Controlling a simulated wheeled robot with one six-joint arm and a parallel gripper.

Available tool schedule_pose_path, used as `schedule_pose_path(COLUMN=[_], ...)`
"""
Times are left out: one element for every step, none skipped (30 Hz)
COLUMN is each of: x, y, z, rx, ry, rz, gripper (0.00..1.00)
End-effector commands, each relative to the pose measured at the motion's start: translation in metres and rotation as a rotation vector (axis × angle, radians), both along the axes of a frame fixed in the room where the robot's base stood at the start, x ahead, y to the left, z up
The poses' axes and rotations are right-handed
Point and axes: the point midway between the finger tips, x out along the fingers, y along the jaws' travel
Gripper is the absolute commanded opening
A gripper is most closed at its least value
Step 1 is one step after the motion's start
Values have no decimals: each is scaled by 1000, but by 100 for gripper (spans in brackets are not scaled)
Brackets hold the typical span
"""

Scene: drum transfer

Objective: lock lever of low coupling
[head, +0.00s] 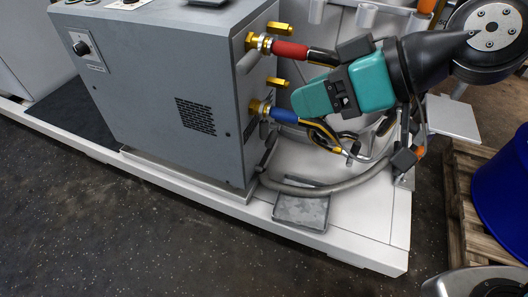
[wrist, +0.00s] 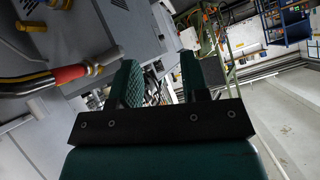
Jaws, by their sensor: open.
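The low coupling (head: 264,108) is brass, on the right face of the grey cabinet, with a blue-sleeved hose (head: 285,116) attached. A brass lever (head: 278,82) sticks out to the right just above it. I cannot tell from this angle whether it is locked. My teal gripper (head: 303,98) is at the right of the lever, its tip close to the blue sleeve; contact cannot be told. In the wrist view the two fingers stand apart with nothing between them (wrist: 160,78). Brass levers (wrist: 31,26) show at that view's upper left, outside the fingers.
The upper coupling (head: 259,42) has a red-sleeved hose (head: 290,51) and its own brass lever (head: 280,28). Hoses hang below my gripper over the white platform (head: 345,220). A blue drum (head: 507,195) stands on a wooden pallet (head: 462,190) at the right.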

Motion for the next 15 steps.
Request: schedule_pose_path(x=[7,12,18,23,28,34,40,45,51,56,62,68,73,79,86], y=[4,7,10,12,14,15,16,17,18,18,18,17,16,15,13], z=[-44,-55,-70,-81,-92,-107,-118,-129,-144,-155,-167,-182,-194,-205,-221], rx=[34,57,86,106,128,153,171,190,211,227,243,261,272,284,297], ry=[-32,-57,-89,-114,-139,-170,-194,-218,-249,-274,-297,-327,-349,-372,-400], rz=[-5,-10,-17,-25,-34,-47,-59,-73,-91,-107,-124,-147,-167,-189,-218], gripper=[42,42,42,42,42,42,42,42,42,42,42,42,42,42,42])
